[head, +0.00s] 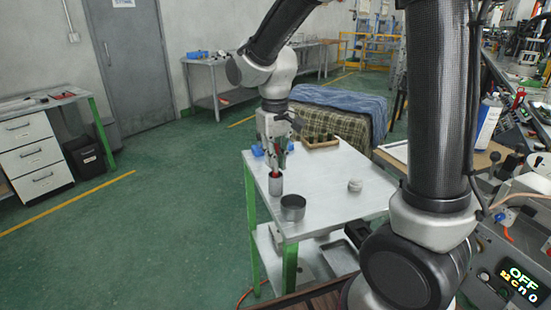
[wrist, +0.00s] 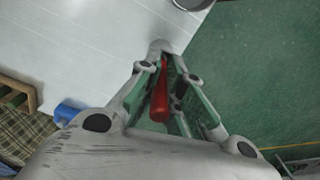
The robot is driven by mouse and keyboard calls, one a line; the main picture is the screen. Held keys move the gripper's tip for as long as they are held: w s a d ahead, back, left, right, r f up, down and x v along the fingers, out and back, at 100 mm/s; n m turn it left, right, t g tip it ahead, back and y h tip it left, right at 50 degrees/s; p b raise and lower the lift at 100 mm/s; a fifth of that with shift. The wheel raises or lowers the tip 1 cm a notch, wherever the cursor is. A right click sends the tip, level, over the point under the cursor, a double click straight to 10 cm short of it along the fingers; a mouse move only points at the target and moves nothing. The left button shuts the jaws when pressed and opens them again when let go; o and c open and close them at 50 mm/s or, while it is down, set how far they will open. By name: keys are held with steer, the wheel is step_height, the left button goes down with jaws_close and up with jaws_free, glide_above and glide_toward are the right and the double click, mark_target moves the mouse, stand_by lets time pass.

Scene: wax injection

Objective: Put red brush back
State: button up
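My gripper (head: 276,163) points down over the near-left part of the metal table (head: 325,190). Its fingers, with green pads, are closed in around the red brush; they show in the wrist view (wrist: 169,72). The brush's red handle (wrist: 160,98) stands between the fingers, and a bit of red shows between them in the head view.
A white round object (head: 355,185) lies farther right. A wooden rack (head: 320,142) and a blue item (head: 257,150) are at the table's back. The table's middle is clear.

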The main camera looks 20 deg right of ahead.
steer(key=o, duration=0.4)
steer(key=shift+o, duration=0.2)
step_height(320, 180, up, 12)
steer(key=shift+a+r, duration=0.1)
steer(key=shift+r, duration=0.05)
steer(key=s+d+f+m+t, duration=0.1)
steer(key=s+d+t, duration=0.3)
steer(key=s+d, duration=1.1)
steer(key=s+m, duration=0.1)
steer(key=s, duration=0.3)
steer(key=shift+m, duration=0.3)
